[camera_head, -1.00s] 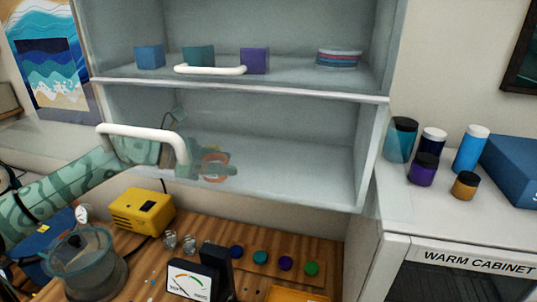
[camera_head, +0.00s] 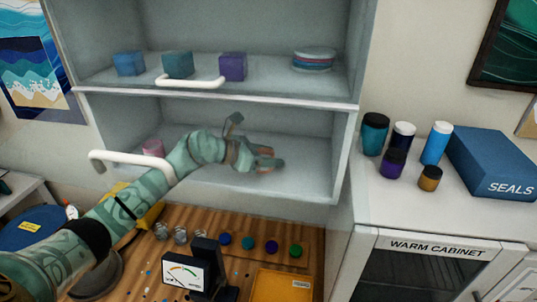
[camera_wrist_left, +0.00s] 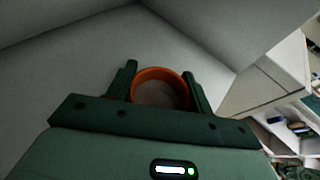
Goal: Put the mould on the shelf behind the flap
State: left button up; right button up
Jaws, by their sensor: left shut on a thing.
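The mould is a round orange cup (camera_wrist_left: 160,74) with a pale inside, between the two dark green fingers of my left gripper (camera_wrist_left: 163,88). In the head view the left gripper (camera_head: 262,160) is inside the lower shelf compartment (camera_head: 305,175), shut on the mould, of which only a little orange shows. Whether the mould touches the shelf floor I cannot tell. A white handle (camera_head: 125,157) stands at the compartment's left front, by my left forearm. The flap's panel itself is hard to make out. My right gripper is not in view.
A pink item (camera_head: 153,147) sits at the left of the lower compartment. Below are a wooden bench with a dial meter (camera_head: 186,276); bottles stand on the warm cabinet (camera_head: 430,244).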

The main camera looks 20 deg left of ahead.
pick_arm(q)
jog(key=shift+f, duration=0.5)
jog(key=shift+f, duration=0.1)
jog(key=o, duration=1)
jog(key=shift+s+a, duration=0.1)
jog(key=shift+a, duration=0.1)
jog(key=b+v, duration=0.3)
jog(key=v, duration=0.8)
jog(key=shift+s, duration=0.15)
jog(key=shift+s+a+r, duration=0.15)
jog(key=shift+r, duration=0.15)
